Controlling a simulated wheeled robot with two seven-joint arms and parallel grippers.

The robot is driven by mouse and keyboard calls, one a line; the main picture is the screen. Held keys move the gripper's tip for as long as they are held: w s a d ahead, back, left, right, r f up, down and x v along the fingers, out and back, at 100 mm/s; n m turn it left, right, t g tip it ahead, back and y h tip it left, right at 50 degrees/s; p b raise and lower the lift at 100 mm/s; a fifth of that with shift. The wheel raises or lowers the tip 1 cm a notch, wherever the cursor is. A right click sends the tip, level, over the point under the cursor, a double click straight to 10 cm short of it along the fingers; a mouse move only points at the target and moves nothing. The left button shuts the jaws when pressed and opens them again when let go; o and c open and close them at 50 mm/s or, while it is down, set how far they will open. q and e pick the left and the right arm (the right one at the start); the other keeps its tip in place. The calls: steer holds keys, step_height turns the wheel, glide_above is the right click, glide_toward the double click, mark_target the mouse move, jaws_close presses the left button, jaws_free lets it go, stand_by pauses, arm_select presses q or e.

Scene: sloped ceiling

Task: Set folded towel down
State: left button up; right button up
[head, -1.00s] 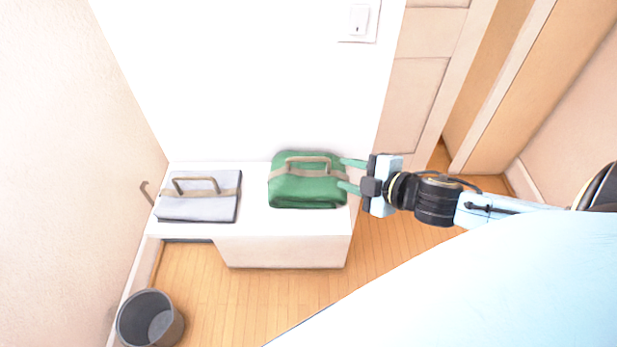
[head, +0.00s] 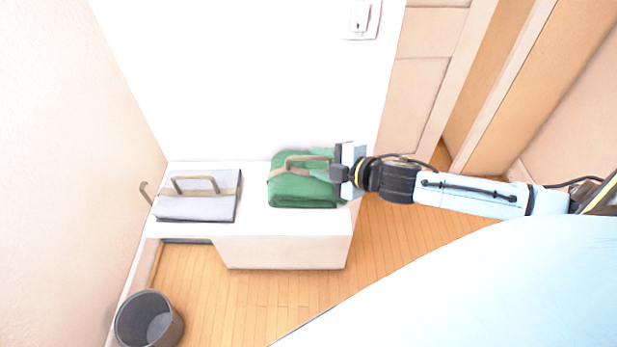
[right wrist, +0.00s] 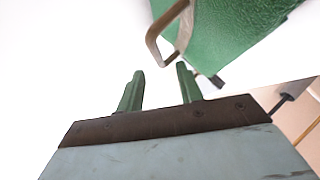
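A green folded towel (head: 300,193) with a tan strap and a brown handle (head: 308,158) lies on the right part of a white bench (head: 258,225). My right gripper (head: 318,167) comes in from the right, over the towel's right side. Its green fingers blend with the towel in the head view. In the right wrist view the fingers (right wrist: 160,70) stand apart with nothing between them. The handle (right wrist: 155,45) and towel (right wrist: 225,38) appear just beyond the fingertips, apparently not gripped. My left gripper is not in view.
A grey folded towel (head: 195,209) with a similar handle lies on the bench's left part, with bare bench between the two. A dark bin (head: 150,320) stands on the wooden floor at lower left. A white wall is behind the bench.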

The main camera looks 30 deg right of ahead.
mark_target(309, 159)
steer(key=shift+d+x, duration=0.15)
steer(key=shift+x, duration=1.2)
steer(key=shift+d+x, duration=0.15)
steer(key=shift+x, duration=1.2)
steer(key=shift+f, duration=0.1)
jaws_close()
